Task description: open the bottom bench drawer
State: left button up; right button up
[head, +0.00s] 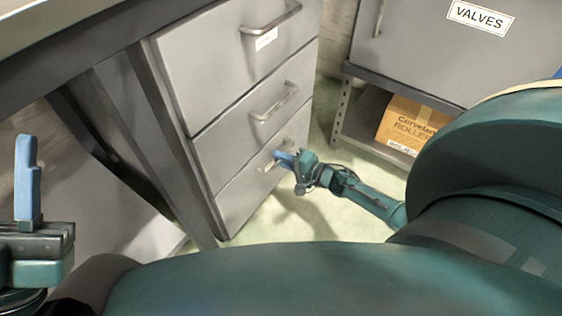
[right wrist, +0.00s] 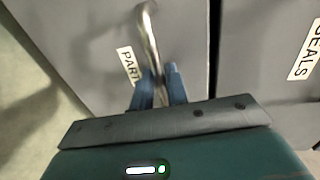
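The bottom bench drawer (head: 240,199) is the lowest of three grey drawers in the head view, and its front looks flush with those above. Its metal bar handle (right wrist: 149,38) shows in the right wrist view beside a white label (right wrist: 128,66) reading "PART", partly covered. My right gripper (head: 284,158) is at this handle. In the right wrist view its blue fingers (right wrist: 158,88) are close on both sides of the bar and look shut on it. My left gripper (head: 27,180) is at the left edge of the head view, away from the drawers; its finger gap cannot be made out.
The middle drawer (head: 225,138) and top drawer (head: 200,62) look shut, each with a bar handle. A grey cabinet (head: 425,45) labelled "VALVES" stands at the right, with a cardboard box (head: 408,122) on the shelf below. Pale floor (head: 310,215) lies open before the drawers.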

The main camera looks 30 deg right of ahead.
jog(key=shift+w+a, duration=0.1)
jog(key=shift+w, duration=0.2)
jog(key=shift+c, duration=0.6)
grip_shut()
jog(key=shift+s, duration=0.1)
